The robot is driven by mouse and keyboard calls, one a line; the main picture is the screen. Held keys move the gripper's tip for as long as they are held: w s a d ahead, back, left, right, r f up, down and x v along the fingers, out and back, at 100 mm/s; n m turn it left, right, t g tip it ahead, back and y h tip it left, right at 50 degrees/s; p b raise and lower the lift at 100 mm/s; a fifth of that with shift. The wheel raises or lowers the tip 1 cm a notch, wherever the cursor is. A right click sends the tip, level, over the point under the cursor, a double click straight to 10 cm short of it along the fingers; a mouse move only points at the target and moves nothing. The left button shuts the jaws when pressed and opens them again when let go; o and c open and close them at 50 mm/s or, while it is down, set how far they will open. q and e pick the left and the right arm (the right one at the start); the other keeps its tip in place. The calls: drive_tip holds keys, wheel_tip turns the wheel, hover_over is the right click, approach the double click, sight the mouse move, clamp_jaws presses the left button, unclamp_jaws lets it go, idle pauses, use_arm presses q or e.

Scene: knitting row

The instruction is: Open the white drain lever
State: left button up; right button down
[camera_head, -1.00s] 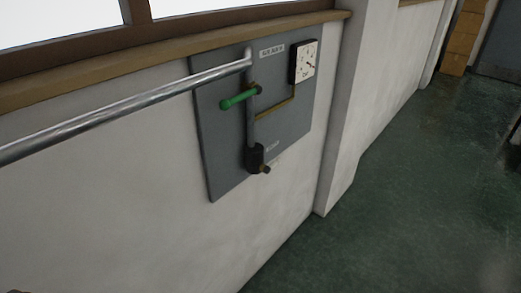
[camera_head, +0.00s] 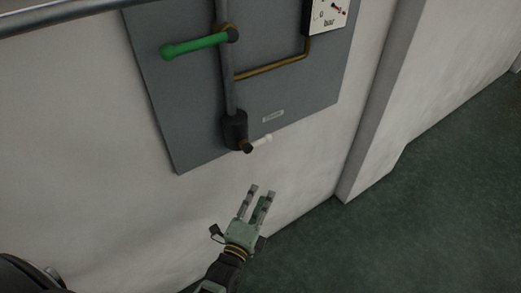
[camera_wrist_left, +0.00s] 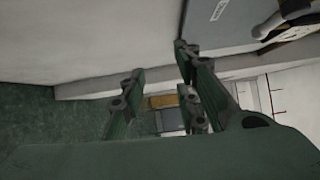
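The white drain lever (camera_head: 262,140) is a short pale handle. It sticks out to the right from the brass-ended outlet of a black valve body (camera_head: 235,128) at the bottom of the vertical pipe. My left gripper (camera_head: 261,191) is below the lever in the head view, apart from it, with its fingers pointing up and parted. Nothing is between them. In the left wrist view the lever (camera_wrist_left: 267,26) shows at the upper right, outside the open fingers (camera_wrist_left: 158,78). My right gripper is not in view.
A green lever (camera_head: 193,47) sits higher on the same pipe, on a grey wall panel (camera_head: 180,110). A brass tube (camera_head: 272,69) runs to a pressure gauge (camera_head: 329,14). A wall pillar (camera_head: 375,110) stands to the right. Green floor (camera_head: 440,210) is clear.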

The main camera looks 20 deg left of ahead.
sight(261, 140)
use_arm(q)
wheel_tip(261, 140, up, 13)
drive_tip(key=a+m+t+y+b, duration=0.1)
drive_tip(key=a+m+t+y, duration=0.1)
drive_tip(key=m+t, duration=0.15)
drive_tip(key=shift+t, duration=0.35)
drive_tip(key=p+x, duration=0.1)
drive_tip(key=x, duration=0.6)
drive_tip(key=shift+w+r, duration=0.1)
drive_tip(key=shift+r, duration=0.15)
drive_tip(key=shift+w+a+r, duration=0.1)
drive_tip(key=shift+w+r, duration=0.05)
drive_tip(key=shift+w, duration=0.4)
clamp_jaws()
